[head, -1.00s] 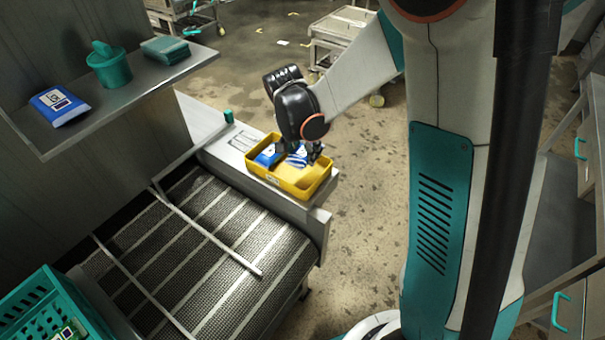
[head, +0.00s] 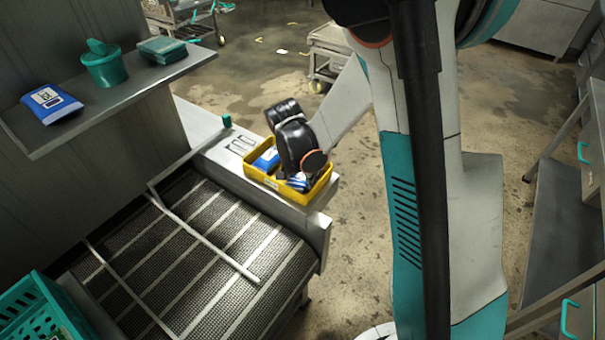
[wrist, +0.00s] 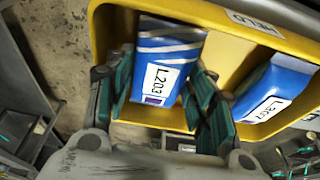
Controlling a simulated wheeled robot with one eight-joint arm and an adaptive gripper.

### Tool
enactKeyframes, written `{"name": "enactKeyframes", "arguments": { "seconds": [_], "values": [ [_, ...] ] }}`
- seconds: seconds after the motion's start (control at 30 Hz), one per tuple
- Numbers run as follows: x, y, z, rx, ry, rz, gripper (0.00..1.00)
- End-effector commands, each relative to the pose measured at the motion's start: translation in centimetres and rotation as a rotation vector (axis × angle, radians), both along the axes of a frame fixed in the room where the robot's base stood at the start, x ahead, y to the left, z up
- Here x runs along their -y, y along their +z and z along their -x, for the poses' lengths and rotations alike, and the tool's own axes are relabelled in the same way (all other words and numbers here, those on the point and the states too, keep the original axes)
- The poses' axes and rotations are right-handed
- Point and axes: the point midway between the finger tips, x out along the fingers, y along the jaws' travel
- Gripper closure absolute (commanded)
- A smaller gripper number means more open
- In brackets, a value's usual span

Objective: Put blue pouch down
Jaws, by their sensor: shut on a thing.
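In the wrist view my gripper (wrist: 160,92) is shut on a blue pouch (wrist: 168,62) with white stripes and a white label that seems to read L203. The pouch is at the yellow tray (wrist: 110,50), within its outline; I cannot tell whether it touches the floor of the tray. In the head view the tray (head: 262,180) sits on the metal ledge, and the held pouch (head: 297,181) is mostly hidden by my wrist. A second blue pouch (wrist: 275,85) with a white label lies in the tray beside the held one; it also shows in the head view (head: 265,160).
A mesh conveyor (head: 200,250) lies left of the tray. A shelf (head: 120,97) holds another blue pouch (head: 50,103), a teal container (head: 106,68) and a teal stack (head: 161,49). A teal crate (head: 40,310) is at the lower left. A small green knob (head: 226,121) stands behind the tray.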

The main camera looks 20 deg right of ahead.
Motion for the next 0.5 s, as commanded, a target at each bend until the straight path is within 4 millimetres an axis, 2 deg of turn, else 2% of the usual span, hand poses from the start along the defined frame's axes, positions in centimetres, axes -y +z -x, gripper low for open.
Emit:
{"name": "enactKeyframes", "arguments": {
  "seconds": [0.07, 0.1, 0.5],
  "values": [
    [0.0, -0.35, -0.01, 0.0, 0.0, 0.0, 0.76],
    [0.0, -0.28, -0.01, 0.0, 0.0, 0.0, 0.44],
    [0.0, -0.01, -0.01, 0.0, 0.0, 0.0, 0.42]
  ]
}}
